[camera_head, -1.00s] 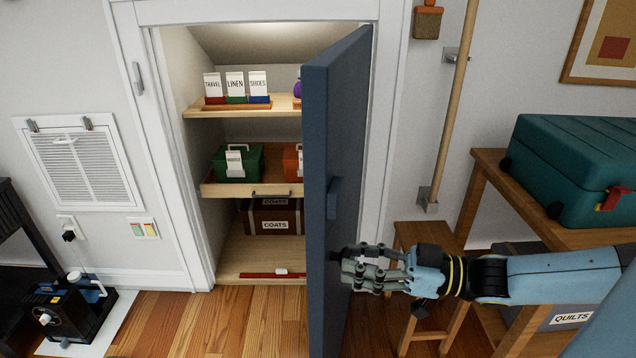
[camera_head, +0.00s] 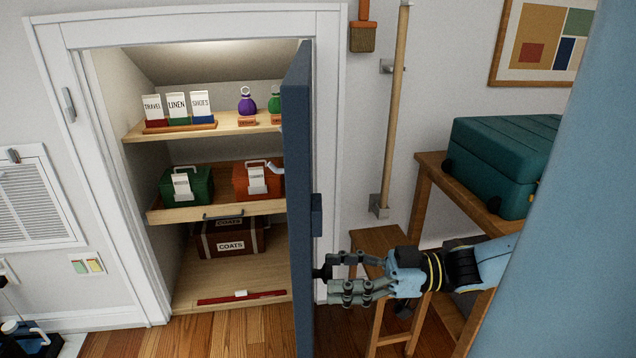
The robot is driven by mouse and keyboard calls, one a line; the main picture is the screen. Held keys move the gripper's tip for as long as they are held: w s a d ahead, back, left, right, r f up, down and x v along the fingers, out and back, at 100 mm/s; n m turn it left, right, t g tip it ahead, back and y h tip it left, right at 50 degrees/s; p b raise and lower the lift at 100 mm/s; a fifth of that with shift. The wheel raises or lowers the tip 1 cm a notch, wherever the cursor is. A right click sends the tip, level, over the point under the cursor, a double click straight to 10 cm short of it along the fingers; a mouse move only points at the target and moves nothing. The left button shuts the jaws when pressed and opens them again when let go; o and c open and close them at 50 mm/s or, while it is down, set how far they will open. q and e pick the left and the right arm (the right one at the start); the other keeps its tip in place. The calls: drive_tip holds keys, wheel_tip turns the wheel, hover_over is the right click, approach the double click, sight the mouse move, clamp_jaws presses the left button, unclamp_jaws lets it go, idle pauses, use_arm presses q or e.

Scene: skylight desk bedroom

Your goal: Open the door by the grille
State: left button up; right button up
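A dark blue door (camera_head: 299,190) stands swung well open in a white frame, seen almost edge-on. It has a blue block-like handle (camera_head: 316,215) on its right-hand face and a small dark knob (camera_head: 321,273) lower down. My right gripper (camera_head: 329,277) is at the right of the door, with its fingers spread and the tips beside the knob. I cannot tell whether they touch it. The white louvred grille (camera_head: 38,205) is on the wall at the far left, partly cut off by the picture edge. My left gripper is not in view.
The lit closet holds shelves with labelled cards, purple and green sachets (camera_head: 246,103), a green box (camera_head: 187,186), an orange box (camera_head: 256,180) and a COATS case (camera_head: 231,237). A wooden stool (camera_head: 372,240) and a table with a teal case (camera_head: 500,165) stand right of the door.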

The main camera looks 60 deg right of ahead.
drive_tip(key=v, duration=1.2)
idle(0.4)
